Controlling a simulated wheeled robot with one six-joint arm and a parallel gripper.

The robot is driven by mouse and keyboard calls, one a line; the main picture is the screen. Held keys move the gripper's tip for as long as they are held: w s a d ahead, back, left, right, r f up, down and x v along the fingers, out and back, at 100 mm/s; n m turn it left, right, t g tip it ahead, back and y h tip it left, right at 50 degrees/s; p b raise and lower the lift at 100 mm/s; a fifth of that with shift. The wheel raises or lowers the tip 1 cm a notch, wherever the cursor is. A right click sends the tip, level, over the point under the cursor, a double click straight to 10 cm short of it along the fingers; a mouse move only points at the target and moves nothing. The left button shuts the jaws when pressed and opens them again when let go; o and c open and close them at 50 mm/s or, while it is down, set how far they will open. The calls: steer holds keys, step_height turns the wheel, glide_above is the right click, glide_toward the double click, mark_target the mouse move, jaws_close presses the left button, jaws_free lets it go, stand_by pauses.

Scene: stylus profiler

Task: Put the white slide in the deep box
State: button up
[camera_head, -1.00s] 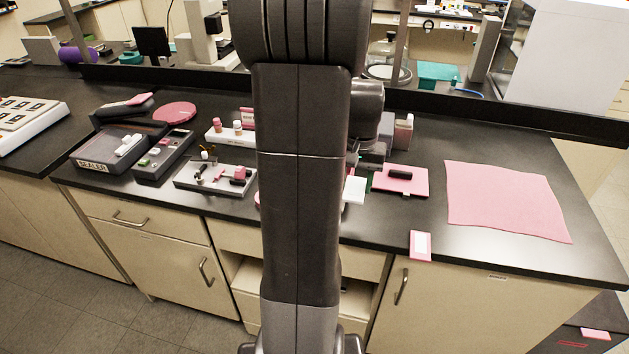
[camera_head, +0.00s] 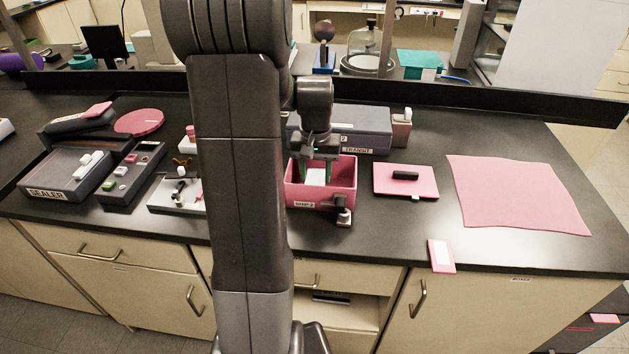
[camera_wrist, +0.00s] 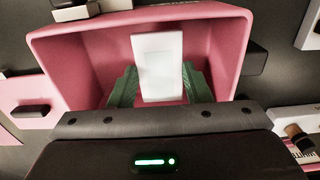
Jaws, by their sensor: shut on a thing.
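The white slide (camera_head: 316,177) is a small upright white plate. In the wrist view the slide (camera_wrist: 158,65) stands between the green fingers of my gripper (camera_wrist: 158,88), which is shut on it. In the head view my gripper (camera_head: 318,152) points down into the mouth of the deep pink box (camera_head: 322,201), and the slide shows within the box's rim. The pink box walls (camera_wrist: 80,62) surround the slide in the wrist view. The slide's lower end is hidden, so I cannot tell whether it touches the floor of the box.
A dark clasp (camera_head: 342,212) sticks out at the box's front right. A grey case (camera_head: 365,128) stands behind it. A pink lid-like plate with a dark handle (camera_head: 405,180) and a flat pink mat (camera_head: 515,195) lie to the right. My arm hides part of the bench on the left.

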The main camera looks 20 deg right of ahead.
mark_target(316, 179)
steer(key=shift+f, duration=1.5)
steer(key=shift+f, duration=0.2)
steer(key=o, duration=1.4)
steer(key=shift+r, duration=0.1)
step_height(316, 179, up, 12)
steer(key=shift+r, duration=0.1)
